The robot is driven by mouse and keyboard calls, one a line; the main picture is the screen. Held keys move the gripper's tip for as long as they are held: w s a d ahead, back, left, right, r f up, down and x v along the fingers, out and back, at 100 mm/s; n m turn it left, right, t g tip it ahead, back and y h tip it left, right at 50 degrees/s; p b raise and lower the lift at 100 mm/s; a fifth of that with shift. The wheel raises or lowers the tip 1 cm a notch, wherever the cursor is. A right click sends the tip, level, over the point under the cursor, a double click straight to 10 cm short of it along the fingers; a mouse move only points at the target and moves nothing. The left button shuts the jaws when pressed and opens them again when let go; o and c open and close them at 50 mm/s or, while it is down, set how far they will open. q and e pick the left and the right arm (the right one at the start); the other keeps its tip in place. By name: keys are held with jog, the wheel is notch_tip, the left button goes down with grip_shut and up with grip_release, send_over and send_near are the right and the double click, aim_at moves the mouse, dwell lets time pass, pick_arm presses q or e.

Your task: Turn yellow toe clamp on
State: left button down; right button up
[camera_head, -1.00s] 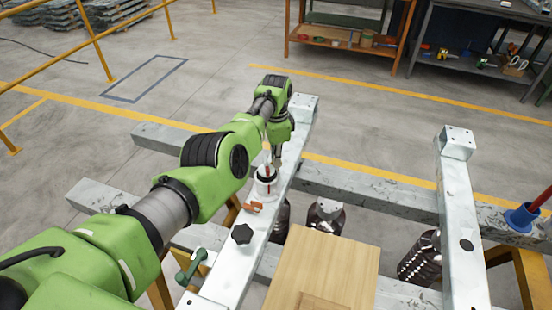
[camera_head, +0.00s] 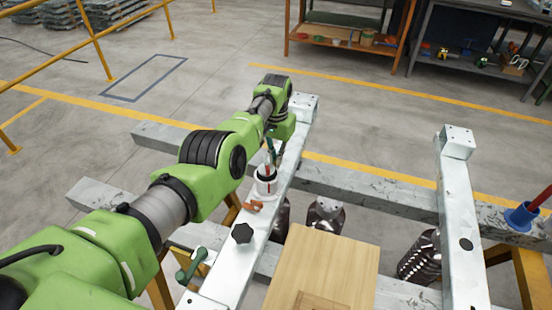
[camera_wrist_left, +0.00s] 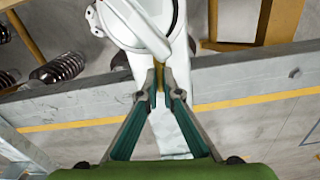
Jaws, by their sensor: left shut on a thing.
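My left gripper (camera_wrist_left: 161,92) is shut in the left wrist view, its two teal fingers closing on a narrow yellow part, the yellow toe clamp (camera_wrist_left: 159,74). In the head view the left gripper (camera_head: 270,152) points down over the beam, just behind a white cylindrical fixture (camera_head: 266,186) with red marks. The yellow part is hidden there by the fingers and wrist. My right gripper is in neither view.
A galvanised beam (camera_head: 237,262) carries a black knob (camera_head: 242,233), an orange clamp (camera_head: 254,206) and a green handle (camera_head: 192,265). A wooden board (camera_head: 330,262) lies to the right. A blue-based red rod (camera_head: 522,217) is at far right.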

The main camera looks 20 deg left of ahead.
pick_arm(q)
jog(key=shift+n, duration=0.5)
dwell(0.3)
jog(key=c, duration=2.2)
grip_release()
jog(key=shift+c, duration=0.2)
notch_tip(320, 180, up, 12)
